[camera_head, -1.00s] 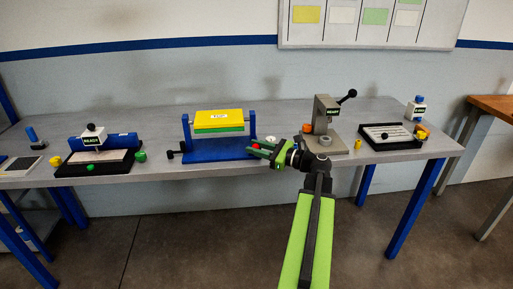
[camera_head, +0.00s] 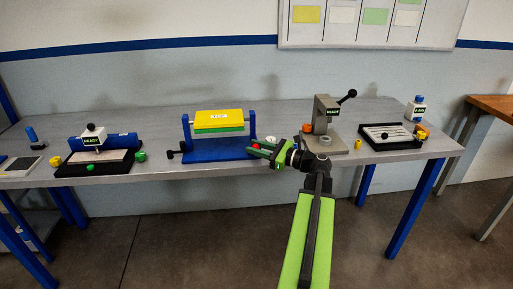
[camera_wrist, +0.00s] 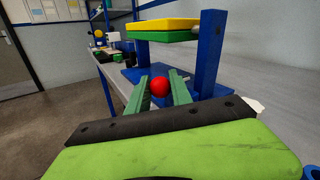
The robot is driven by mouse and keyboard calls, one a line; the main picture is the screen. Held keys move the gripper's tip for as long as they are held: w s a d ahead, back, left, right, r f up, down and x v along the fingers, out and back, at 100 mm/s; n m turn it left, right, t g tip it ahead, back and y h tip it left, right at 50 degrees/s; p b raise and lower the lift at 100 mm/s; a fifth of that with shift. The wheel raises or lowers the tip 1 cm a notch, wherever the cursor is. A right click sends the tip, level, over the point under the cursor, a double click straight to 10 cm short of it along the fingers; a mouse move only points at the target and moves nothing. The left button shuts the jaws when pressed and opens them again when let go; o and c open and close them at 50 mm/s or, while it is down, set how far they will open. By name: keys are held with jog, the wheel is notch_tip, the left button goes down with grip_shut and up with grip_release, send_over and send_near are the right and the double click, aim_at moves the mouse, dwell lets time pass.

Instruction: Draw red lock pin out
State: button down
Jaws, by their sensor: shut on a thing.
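The red lock pin shows as a round red knob (camera_wrist: 159,86) between the two green fingers of my gripper (camera_wrist: 160,90) in the wrist view. My gripper is shut on it. In the head view the red knob (camera_head: 257,146) is a small spot at the tips of my gripper (camera_head: 260,150). The pin's shaft is hidden behind the knob. Beyond it stands the blue fixture (camera_head: 217,151), with two uprights holding a yellow-topped, green-bottomed plate (camera_head: 218,120). The fixture's right upright (camera_wrist: 211,55) is close to the fingers in the wrist view.
A grey press (camera_head: 326,125) with a black-knobbed lever stands to the right of my gripper. A black tray (camera_head: 392,136) lies further right. A black-based clamp station (camera_head: 96,160) is at the left. The grey table (camera_head: 270,115) is clear behind the fixture.

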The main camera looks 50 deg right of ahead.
jog(key=shift+s+a, duration=0.65)
jog(key=shift+s, duration=0.15)
jog(key=c, duration=1.1)
grip_release()
jog(key=shift+c, duration=0.2)
jog(key=v, duration=1.7)
jog(key=shift+s+d, duration=0.15)
jog(key=shift+s, duration=0.05)
jog(key=shift+r, duration=0.1)
